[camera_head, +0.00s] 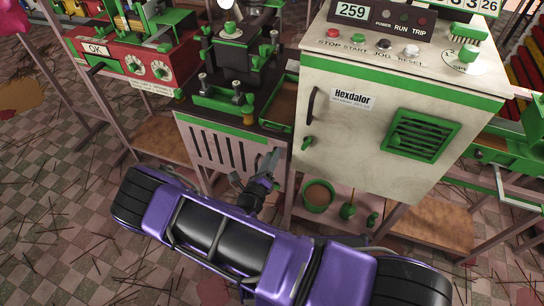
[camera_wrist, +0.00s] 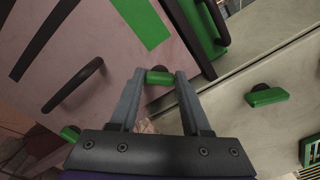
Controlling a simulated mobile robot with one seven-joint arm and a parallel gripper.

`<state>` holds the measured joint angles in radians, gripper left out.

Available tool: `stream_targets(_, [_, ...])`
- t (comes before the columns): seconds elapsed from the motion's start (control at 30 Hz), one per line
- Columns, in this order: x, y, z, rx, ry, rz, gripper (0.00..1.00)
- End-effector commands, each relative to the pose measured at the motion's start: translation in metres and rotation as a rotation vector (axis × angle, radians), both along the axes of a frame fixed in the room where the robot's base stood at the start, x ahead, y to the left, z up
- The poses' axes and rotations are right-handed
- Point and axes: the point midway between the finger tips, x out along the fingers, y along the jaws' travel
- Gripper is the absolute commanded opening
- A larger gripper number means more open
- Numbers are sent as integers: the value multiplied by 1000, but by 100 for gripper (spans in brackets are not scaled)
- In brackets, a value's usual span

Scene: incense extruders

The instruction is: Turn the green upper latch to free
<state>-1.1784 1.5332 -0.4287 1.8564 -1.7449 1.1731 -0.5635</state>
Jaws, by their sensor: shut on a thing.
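The green upper latch (camera_wrist: 158,77) sits at the right edge of the pale slotted panel (camera_wrist: 105,48) in the wrist view. It lies between the tips of my gripper (camera_wrist: 159,84), whose two grey fingers are shut on it from both sides. A second green latch (camera_wrist: 70,132) shows lower on the same panel edge, left of my fingers. In the head view my gripper (camera_head: 270,163) is at the panel's right edge, left of the pale cabinet, and the gripped latch is hidden there.
A dark bar handle (camera_wrist: 74,88) stands out from the panel close to my left finger. The cabinet (camera_head: 345,150) beside it bears its own green latch (camera_wrist: 267,96) to the right of my fingers. A green pot (camera_head: 318,196) stands on the shelf below.

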Motion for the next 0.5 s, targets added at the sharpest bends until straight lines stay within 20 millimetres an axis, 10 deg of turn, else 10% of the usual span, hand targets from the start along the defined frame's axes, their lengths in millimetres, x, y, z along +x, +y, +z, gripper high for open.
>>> stream_targets(0.5, [0, 1, -1, -286, 105, 1, 0])
